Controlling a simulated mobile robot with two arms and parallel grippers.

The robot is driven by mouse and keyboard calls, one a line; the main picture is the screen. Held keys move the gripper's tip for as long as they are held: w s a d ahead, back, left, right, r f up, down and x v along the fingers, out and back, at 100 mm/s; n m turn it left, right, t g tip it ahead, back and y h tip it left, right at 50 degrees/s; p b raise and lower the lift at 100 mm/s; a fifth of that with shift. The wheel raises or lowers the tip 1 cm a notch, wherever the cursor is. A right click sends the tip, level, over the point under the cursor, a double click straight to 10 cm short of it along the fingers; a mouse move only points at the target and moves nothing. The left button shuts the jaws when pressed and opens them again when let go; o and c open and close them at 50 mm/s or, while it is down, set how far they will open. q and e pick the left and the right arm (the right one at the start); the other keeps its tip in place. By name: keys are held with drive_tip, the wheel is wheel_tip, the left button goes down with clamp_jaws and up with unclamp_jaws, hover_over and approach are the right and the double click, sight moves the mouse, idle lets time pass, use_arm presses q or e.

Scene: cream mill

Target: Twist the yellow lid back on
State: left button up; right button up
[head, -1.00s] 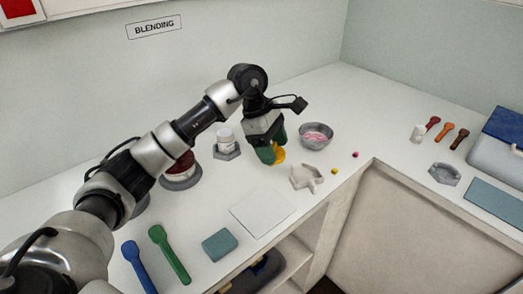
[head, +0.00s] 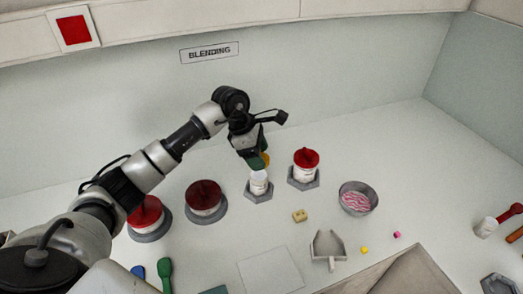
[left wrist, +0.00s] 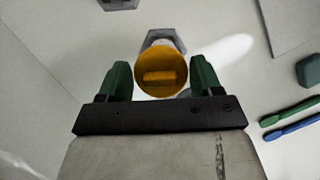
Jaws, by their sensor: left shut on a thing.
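My left gripper (head: 258,160) is shut on the yellow lid (head: 265,160), which is partly hidden by the green fingers. In the left wrist view the yellow lid (left wrist: 160,76) faces the camera between the two fingers, its raised bar running across. An open-looking white jar (head: 259,184) stands upright on a grey hexagonal base (head: 258,197). The lid is close above and slightly behind the jar's top in the head view; I cannot tell whether they touch. In the left wrist view the lid hides most of the jar. My right gripper is not in view.
A red-lidded jar (head: 306,160) stands close right of the white jar. Two larger red-topped containers (head: 205,197) (head: 146,214) stand left.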

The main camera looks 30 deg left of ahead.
use_arm(q)
drive_tip(key=shift+f, duration=0.5)
wheel_tip(320, 180, down, 2)
drive_tip(key=shift+b, duration=0.6)
drive_tip(key=shift+f+b, duration=0.4)
drive_tip(key=shift+b, duration=0.05)
drive_tip(key=shift+f, duration=0.25)
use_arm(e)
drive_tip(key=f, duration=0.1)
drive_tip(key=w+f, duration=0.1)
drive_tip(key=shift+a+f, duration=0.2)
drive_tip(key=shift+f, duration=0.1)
use_arm(q)
drive_tip(key=shift+b, duration=0.3)
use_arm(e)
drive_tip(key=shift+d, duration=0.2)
use_arm(q)
drive_tip(key=shift+b, duration=0.4)
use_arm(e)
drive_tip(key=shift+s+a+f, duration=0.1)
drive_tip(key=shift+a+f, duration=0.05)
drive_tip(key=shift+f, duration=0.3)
use_arm(q)
drive_tip(key=shift+f+b, duration=0.45)
drive_tip(key=shift+b, duration=0.25)
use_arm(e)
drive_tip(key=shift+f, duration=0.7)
